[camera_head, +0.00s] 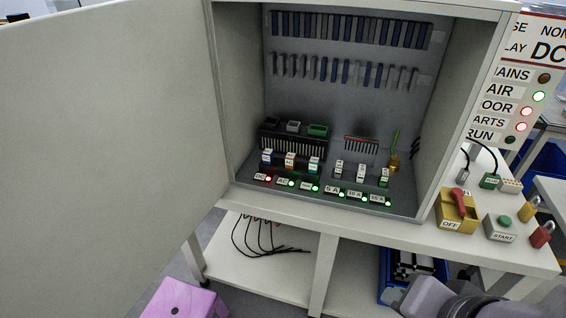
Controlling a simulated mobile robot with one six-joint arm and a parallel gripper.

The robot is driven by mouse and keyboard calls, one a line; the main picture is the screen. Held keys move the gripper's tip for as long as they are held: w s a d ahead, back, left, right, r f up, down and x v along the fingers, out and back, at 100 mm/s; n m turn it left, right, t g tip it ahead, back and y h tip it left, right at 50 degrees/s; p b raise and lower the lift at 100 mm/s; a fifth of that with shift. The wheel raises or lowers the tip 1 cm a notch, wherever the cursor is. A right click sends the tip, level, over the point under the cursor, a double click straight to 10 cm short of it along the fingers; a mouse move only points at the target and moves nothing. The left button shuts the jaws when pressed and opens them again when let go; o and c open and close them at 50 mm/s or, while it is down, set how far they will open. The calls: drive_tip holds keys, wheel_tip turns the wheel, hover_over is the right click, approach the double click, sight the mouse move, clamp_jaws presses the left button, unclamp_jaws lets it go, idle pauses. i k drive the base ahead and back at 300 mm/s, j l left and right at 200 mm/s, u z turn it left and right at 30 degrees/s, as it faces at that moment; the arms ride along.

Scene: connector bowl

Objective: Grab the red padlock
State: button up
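The red padlock (541,236) lies at the right end of the white bench top, near its front edge. A yellow-brass padlock (528,208) is just behind it and to its left. The red padlock's shackle points up and to the right. Grey links of my arm show at the bottom right, below and in front of the bench edge. My gripper's fingers are not visible, and nothing of mine touches the red padlock.
A yellow switch box (457,213) with a red handle and a grey START button box (499,228) stand left of the padlocks. The open cabinet (340,100) fills the middle, its door (100,120) swung left. A purple stool (185,300) is on the floor.

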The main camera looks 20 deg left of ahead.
sight(541, 235)
drive_tip(key=i+l+z, duration=0.25)
drive_tip(key=l, duration=0.25)
drive_tip(key=i+l+z, duration=0.1)
drive_tip(key=l+z, duration=0.15)
drive_tip(key=l, duration=0.25)
drive_tip(key=i+l+z, duration=0.25)
drive_tip(key=l, duration=0.2)
drive_tip(key=i+l+z, duration=0.25)
drive_tip(key=l, duration=0.2)
